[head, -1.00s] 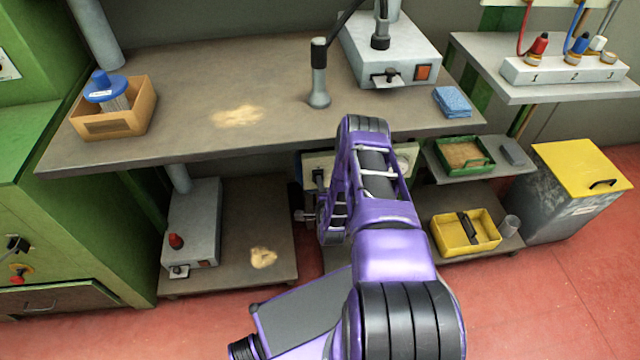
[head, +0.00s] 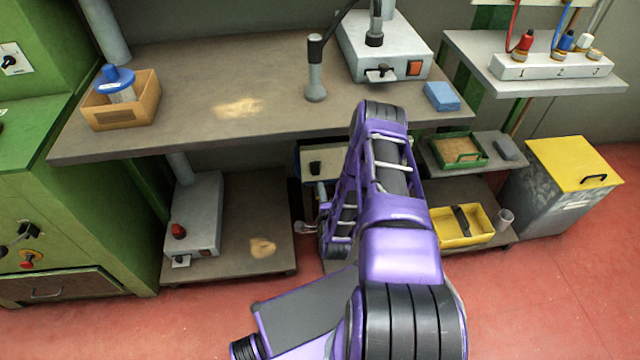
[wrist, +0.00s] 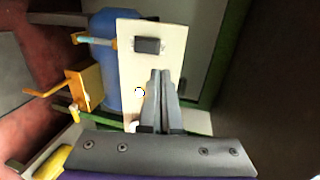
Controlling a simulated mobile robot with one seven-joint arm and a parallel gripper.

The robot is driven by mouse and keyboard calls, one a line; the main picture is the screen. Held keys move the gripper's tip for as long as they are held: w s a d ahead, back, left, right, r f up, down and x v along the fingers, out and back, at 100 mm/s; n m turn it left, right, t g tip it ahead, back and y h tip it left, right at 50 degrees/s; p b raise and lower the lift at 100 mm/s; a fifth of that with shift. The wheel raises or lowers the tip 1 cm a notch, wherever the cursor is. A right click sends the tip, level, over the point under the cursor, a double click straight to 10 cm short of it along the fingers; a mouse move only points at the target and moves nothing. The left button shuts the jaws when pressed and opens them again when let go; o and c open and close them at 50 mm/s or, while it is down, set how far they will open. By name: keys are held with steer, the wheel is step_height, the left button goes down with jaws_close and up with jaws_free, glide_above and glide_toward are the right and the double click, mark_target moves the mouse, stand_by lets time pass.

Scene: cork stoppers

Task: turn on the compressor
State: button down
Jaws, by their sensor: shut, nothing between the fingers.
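The compressor stands under the bench, partly hidden by my arm in the head view. Its cream panel (head: 322,157) carries a black switch (head: 315,168). In the wrist view the panel (wrist: 135,70) stands beside a blue tank (wrist: 106,75), and the switch (wrist: 147,45) sits near the panel's top in the picture. I cannot tell the switch's position. My gripper (wrist: 160,72) is shut and empty, with its fingertips in front of the panel, just below the switch in the picture. I cannot tell whether they touch the panel.
A yellow-orange part (wrist: 82,88) and a light-blue fitting (wrist: 95,40) are left of the panel. The bench top (head: 190,75) lies above. A grey box with a red knob (head: 195,215) is at left, a yellow tray (head: 455,238) at right.

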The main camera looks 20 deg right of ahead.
steer(key=shift+s+a+r, duration=0.15)
steer(key=shift+s+r, duration=0.15)
steer(key=shift+s, duration=0.25)
steer(key=shift+w, duration=0.1)
